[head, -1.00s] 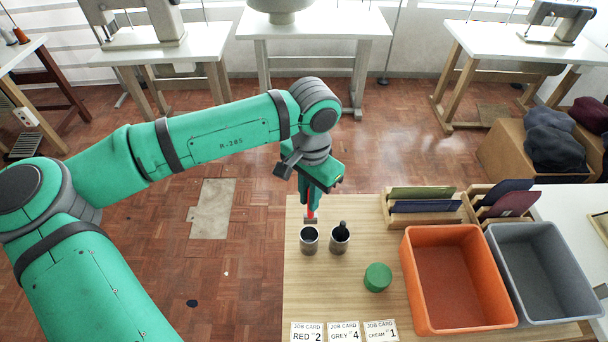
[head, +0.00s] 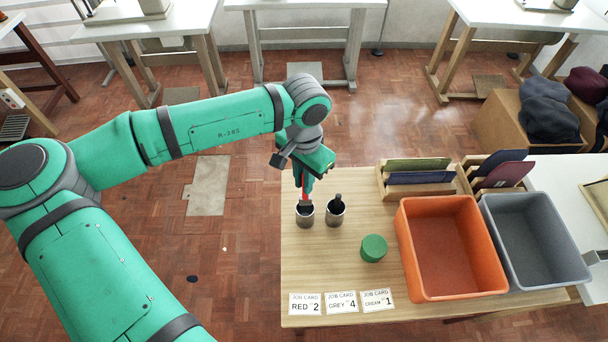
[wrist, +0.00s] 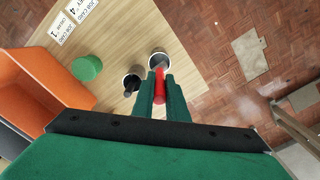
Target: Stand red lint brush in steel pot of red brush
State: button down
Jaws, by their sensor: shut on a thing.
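The red lint brush (wrist: 160,84) is upright between the fingers of my gripper (head: 303,184), which is shut on its red handle. The handle also shows in the head view (head: 303,191), under the green fingers. The brush's lower end is at the mouth of the left steel pot (head: 305,218); I cannot tell how far inside it is. That pot shows in the wrist view (wrist: 159,57), just beyond the fingertips. A second steel pot (head: 336,217) stands close on its right and holds a dark brush (head: 337,202).
A green round object (head: 373,248) lies right of the pots. Job cards (head: 340,303) lie at the front edge. An orange bin (head: 446,297) and a grey bin (head: 545,287) stand at the right. Upright boards in a rack (head: 420,192) stand behind.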

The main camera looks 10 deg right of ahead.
aim_at(304, 199)
jog(key=shift+f, duration=3.65)
jog(key=c, duration=1.7)
grip_release()
jog(key=shift+o, duration=0.2)
notch_tip(304, 199, up, 11)
jog(key=shift+f, duration=0.1)
jog(key=shift+d, duration=0.1)
